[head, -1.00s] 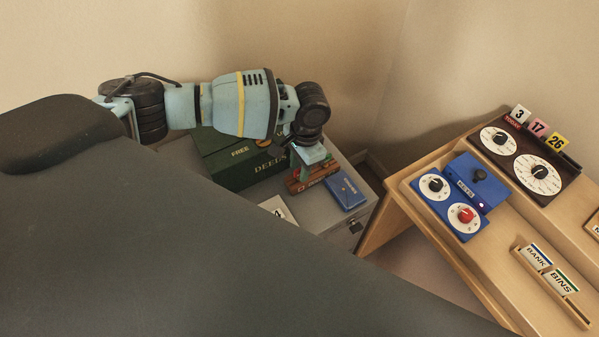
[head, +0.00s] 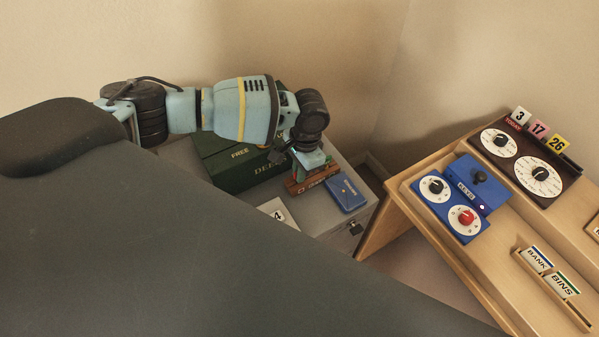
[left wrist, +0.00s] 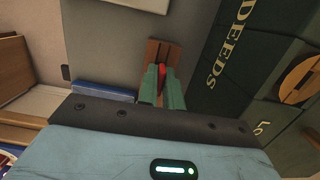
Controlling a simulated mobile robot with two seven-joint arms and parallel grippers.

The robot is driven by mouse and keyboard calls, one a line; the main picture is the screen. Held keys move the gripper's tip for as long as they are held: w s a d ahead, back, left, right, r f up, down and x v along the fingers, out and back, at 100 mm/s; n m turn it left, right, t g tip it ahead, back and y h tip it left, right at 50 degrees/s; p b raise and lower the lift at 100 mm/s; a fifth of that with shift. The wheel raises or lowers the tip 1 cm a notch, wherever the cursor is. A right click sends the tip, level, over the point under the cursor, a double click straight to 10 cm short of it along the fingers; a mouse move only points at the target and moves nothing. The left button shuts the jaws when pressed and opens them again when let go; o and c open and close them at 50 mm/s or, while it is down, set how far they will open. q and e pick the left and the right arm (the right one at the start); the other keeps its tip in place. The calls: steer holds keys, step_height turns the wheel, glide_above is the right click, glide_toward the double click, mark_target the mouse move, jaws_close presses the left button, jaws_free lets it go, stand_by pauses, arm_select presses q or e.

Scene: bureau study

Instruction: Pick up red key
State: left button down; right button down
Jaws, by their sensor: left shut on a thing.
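The red key (left wrist: 162,72) shows as a small red piece between the green fingertips of my left gripper (left wrist: 163,82) in the left wrist view. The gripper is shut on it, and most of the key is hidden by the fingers. Below the fingers is a brown wooden block (left wrist: 154,48), also in the head view (head: 313,181), on the grey cabinet top. I cannot tell whether the key is clear of the block. In the head view my left gripper (head: 309,164) points down over the block, and the key cannot be made out there. My right gripper is not in view.
A dark green DEEDS box (head: 245,165) stands left of the wooden block, close to my left gripper. A blue box (head: 346,193) lies right of the block. A white card marked 4 (head: 278,213) lies in front. A wooden desk (head: 430,245) with blue dial boxes stands at the right.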

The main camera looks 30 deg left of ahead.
arm_select(q)
steer(key=shift+r, duration=0.1)
